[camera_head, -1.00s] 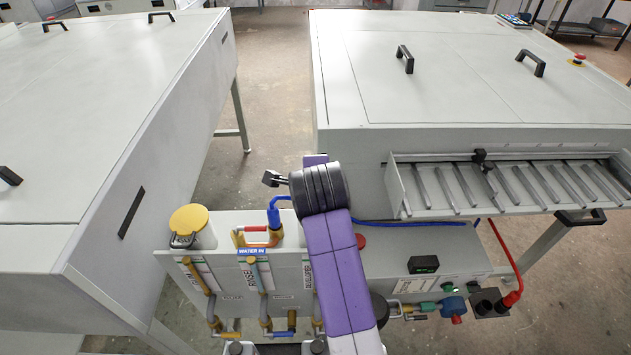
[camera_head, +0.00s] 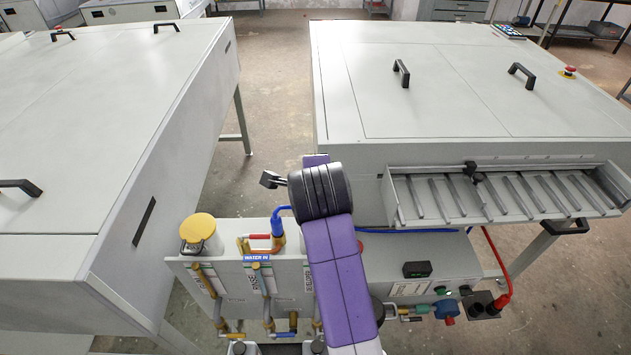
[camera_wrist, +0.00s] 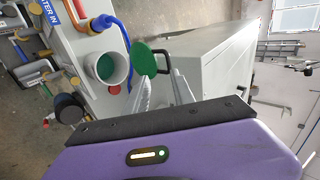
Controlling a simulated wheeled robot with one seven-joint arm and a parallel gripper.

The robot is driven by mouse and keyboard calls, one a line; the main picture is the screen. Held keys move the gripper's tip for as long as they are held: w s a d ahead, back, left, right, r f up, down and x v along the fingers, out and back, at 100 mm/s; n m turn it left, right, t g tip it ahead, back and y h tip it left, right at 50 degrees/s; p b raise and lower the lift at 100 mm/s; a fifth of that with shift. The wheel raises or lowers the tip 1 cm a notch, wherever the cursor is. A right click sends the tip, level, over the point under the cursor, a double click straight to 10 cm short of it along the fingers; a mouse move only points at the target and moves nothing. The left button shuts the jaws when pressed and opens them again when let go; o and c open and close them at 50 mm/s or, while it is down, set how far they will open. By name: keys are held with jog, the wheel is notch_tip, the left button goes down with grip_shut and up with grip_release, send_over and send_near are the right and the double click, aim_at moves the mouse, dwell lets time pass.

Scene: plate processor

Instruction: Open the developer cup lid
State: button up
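In the wrist view the developer cup (camera_wrist: 107,68) is a white cylinder with its mouth uncovered and green showing inside. Its round green lid (camera_wrist: 143,58) stands tilted up to the right of the mouth. My gripper (camera_wrist: 160,76) is there with its two grey fingers apart. The left fingertip is right at the lid and seems to touch it; the right finger is clear of it. In the head view my arm hides the cup, its lid and the gripper fingers.
A yellow-lidded cup (camera_head: 198,227) stands at the left of the valve panel (camera_head: 237,293). A blue hose fitting (camera_head: 278,220) and red-handled valve are close to the arm. Large grey machines stand left (camera_head: 75,130) and right (camera_head: 345,110), with a floor gap between.

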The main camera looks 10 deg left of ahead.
jog(key=shift+s+d+r+p, duration=0.1)
jog(key=shift+r+p, duration=0.25)
jog(key=shift+r, duration=0.25)
jog(key=shift+s+d+r+p, duration=0.1)
jog(key=shift+r+p, duration=0.2)
jog(key=shift+r, duration=0.25)
